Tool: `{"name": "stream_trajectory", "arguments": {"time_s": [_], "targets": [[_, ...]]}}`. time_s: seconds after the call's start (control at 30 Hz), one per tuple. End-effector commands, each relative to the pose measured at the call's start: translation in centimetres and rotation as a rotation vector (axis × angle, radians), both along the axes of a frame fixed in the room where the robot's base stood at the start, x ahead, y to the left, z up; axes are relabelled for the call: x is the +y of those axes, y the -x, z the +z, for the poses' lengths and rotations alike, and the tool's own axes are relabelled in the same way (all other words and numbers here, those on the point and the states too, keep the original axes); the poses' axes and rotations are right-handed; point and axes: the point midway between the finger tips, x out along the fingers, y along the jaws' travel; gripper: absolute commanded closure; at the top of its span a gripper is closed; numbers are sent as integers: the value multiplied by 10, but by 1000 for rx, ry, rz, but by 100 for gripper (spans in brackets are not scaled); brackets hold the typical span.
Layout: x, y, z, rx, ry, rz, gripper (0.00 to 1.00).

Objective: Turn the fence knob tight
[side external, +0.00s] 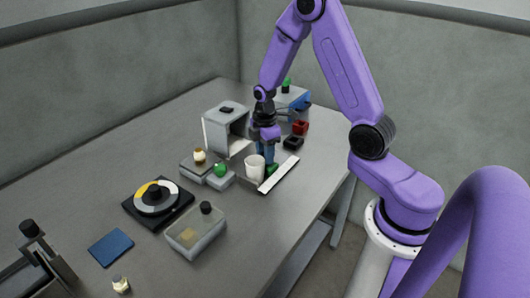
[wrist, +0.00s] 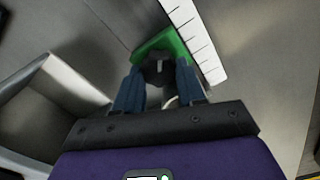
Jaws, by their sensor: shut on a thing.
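The green fence (wrist: 150,46) sits against the white graduated scale (wrist: 205,48) in the wrist view. A dark knob (wrist: 159,68) with a pale mark stands on the fence. My gripper (wrist: 158,78) has its two blue fingers on either side of the knob, shut on it. In the side view my gripper (side external: 269,163) points down over the green fence (side external: 272,170), beside the white scale (side external: 279,175). The fingers hide most of the knob there. I cannot tell from these frames how tight it is.
A white cup (side external: 254,168) stands close to the left of my gripper. A grey housing (side external: 217,133) is behind it. A green button (side external: 221,169), a dial (side external: 135,204) and a clear bin (side external: 182,238) lie left. Red (side external: 301,128) and black (side external: 293,142) blocks sit right.

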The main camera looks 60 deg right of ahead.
Motion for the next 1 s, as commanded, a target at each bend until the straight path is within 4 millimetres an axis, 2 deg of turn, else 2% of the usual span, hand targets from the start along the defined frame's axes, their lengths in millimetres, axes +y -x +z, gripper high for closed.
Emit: {"name": "stream_trajectory", "arguments": {"time_s": [0.43,0.47,0.5,0.53,0.83,1.0], "targets": [[0,-1,1,-2,0,-13,91],[0,-1,1,-2,0,-13,54],[0,-1,1,-2,0,-13,41],[0,-1,1,-2,0,-13,35],[0,0,1,-1,0,-12,35],[0,-1,12,-4,1,-12,35]]}}
